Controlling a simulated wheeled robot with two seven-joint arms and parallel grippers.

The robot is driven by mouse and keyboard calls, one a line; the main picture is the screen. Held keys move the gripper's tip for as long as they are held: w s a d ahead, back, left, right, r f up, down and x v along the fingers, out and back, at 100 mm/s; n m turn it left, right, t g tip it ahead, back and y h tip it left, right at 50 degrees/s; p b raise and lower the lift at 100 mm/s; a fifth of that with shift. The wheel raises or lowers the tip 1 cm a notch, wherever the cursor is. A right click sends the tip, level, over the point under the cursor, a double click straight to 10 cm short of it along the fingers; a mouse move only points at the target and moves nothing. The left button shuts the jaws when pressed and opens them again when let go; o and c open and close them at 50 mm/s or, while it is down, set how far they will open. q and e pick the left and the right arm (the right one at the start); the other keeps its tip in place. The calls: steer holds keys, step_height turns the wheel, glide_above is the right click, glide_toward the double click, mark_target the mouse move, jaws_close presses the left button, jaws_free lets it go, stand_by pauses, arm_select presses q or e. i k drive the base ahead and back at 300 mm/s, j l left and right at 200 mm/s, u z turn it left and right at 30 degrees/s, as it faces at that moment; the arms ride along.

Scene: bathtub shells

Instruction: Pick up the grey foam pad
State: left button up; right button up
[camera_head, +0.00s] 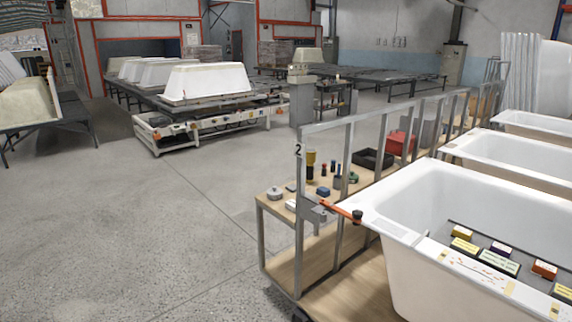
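I cannot clearly identify a grey foam pad. A small rounded grey item (275,193) lies at the near left end of the wooden shelf (272,211); it could be the pad, but it is too small to tell. A blue block (323,192) and a greyish rounded item (351,178) lie farther along the shelf. Neither of my grippers is in the head view.
Inside the tub, several coloured blocks, including an orange one (544,269), sit on a tray. Open concrete floor (130,235) lies at left.

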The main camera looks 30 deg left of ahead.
mark_target(291, 188)
steer(key=i+u, duration=0.9)
steer(key=i+l, duration=0.2)
steer(key=i, duration=0.15)
steer(key=i+l+u, duration=0.1)
steer(key=i+l, duration=0.1)
steer(key=i, duration=0.1)
